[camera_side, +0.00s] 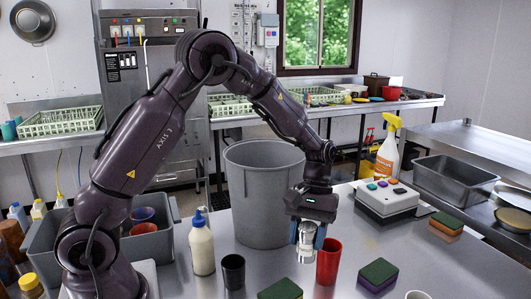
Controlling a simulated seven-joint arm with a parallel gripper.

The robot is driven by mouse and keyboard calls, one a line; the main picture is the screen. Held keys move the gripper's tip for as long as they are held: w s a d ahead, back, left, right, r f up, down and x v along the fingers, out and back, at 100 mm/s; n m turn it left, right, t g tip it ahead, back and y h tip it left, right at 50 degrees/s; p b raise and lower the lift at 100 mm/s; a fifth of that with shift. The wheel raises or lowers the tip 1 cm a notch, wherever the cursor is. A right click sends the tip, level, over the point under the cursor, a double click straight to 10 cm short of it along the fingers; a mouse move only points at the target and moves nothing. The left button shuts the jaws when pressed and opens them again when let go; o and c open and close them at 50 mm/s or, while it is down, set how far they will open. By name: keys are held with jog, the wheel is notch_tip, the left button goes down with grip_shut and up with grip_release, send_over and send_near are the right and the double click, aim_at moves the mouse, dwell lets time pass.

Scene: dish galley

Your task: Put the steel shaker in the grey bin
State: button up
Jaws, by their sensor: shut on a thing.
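The steel shaker (305,243) is a small shiny cylinder hanging upright under my gripper (308,236). I cannot tell whether the shaker's base touches the steel table. The grey bin (262,190) is a large, round, open-topped bin just behind and left of the gripper. The shaker is outside it and below its rim level in the picture. The bin's inside floor is hidden.
A red cup (328,262) stands close to the shaker's right. A black cup (233,272) and cream bottle (202,245) stand left. Sponges (378,274) lie in front. A button box (387,200) and spray bottle (387,155) stand right. A grey tub (160,246) holds cups.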

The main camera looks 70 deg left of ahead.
jog(key=s+d+r+m+g+y, duration=0.1)
jog(key=s+d+m+y, duration=0.15)
jog(key=d+m, duration=0.65)
jog(key=w+a+r, duration=0.3)
jog(key=a+r, duration=0.2)
jog(key=a, duration=0.5)
jog(key=w+a+r+y, duration=0.1)
jog(key=w+a+r, duration=0.3)
jog(key=a, duration=0.7)
jog(key=w+a+r, duration=0.3)
jog(key=a+r, duration=0.2)
jog(key=a, duration=0.5)
jog(key=shift+s+a+f+n+t+h, duration=0.7)
jog(key=shift+a+f+n, duration=0.7)
jog(key=shift+f+n, duration=2.4)
jog(key=shift+s+a+f+n+t+h, duration=0.45)
jog(key=shift+s+a+f+n+h, duration=0.85)
jog(key=shift+f, duration=4.6)
jog(key=shift+s+a+f+n+t+h, duration=0.55)
jog(key=shift+a+f+n, duration=1)
jog(key=shift+f+n, duration=2.4)
jog(key=shift+s+f+m, duration=0.1)
jog(key=shift+f+m, duration=0.85)
